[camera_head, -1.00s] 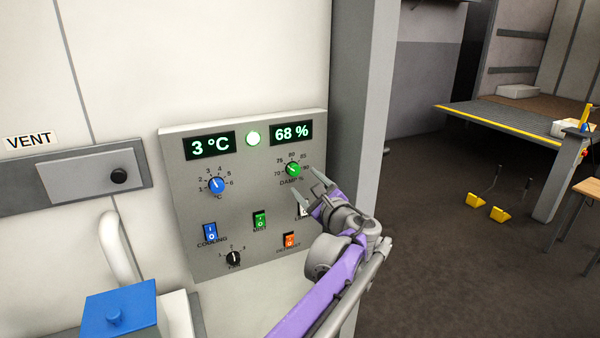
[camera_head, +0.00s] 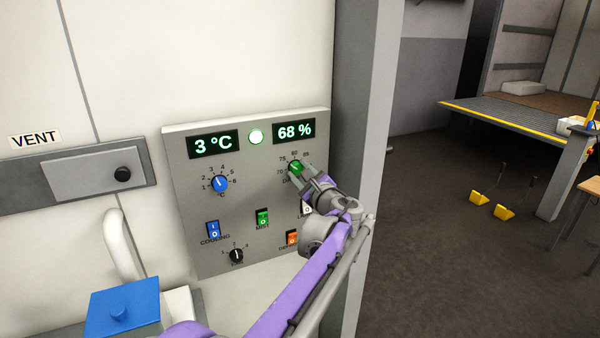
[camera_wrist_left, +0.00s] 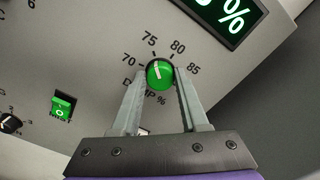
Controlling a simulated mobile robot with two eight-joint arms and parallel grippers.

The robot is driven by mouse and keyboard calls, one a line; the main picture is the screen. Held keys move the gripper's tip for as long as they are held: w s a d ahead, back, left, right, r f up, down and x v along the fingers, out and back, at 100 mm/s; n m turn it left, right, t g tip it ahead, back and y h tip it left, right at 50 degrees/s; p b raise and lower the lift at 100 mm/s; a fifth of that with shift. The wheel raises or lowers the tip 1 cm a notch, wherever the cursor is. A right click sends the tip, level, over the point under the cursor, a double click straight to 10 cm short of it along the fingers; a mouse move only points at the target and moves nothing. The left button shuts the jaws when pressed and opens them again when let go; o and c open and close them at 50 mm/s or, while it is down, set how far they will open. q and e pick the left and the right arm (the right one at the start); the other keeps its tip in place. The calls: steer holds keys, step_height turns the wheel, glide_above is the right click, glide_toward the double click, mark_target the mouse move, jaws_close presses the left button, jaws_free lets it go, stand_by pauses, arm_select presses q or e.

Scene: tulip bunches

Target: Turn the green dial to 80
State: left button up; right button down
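The green dial (camera_head: 295,167) sits at the upper right of the grey control panel, under the display (camera_head: 294,131) reading 68 %. My left gripper (camera_head: 302,172) is at the dial. In the left wrist view my left gripper's fingers (camera_wrist_left: 161,72) are apart, one on each side of the dial; I cannot tell whether they touch it. My right gripper is not in view.
The panel also has a blue dial (camera_head: 220,184), a blue switch (camera_head: 213,230), a green switch (camera_head: 262,217), an orange switch (camera_head: 292,238) and a black dial (camera_head: 236,255). A grey post (camera_head: 366,120) stands right of the panel. A blue-lidded box (camera_head: 122,308) is at lower left.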

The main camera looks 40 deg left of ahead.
arm_select(q)
jaws_close()
steer(key=shift+m, duration=0.3)
steer(key=m, duration=0.4)
steer(key=shift+m+b, duration=0.3)
steer(key=shift+b, duration=0.1)
steer(key=shift+w+m+b, duration=0.1)
steer(key=shift+m+b, duration=0.25)
steer(key=shift+m, duration=1.85)
steer(key=o, duration=0.7)
jaws_free()
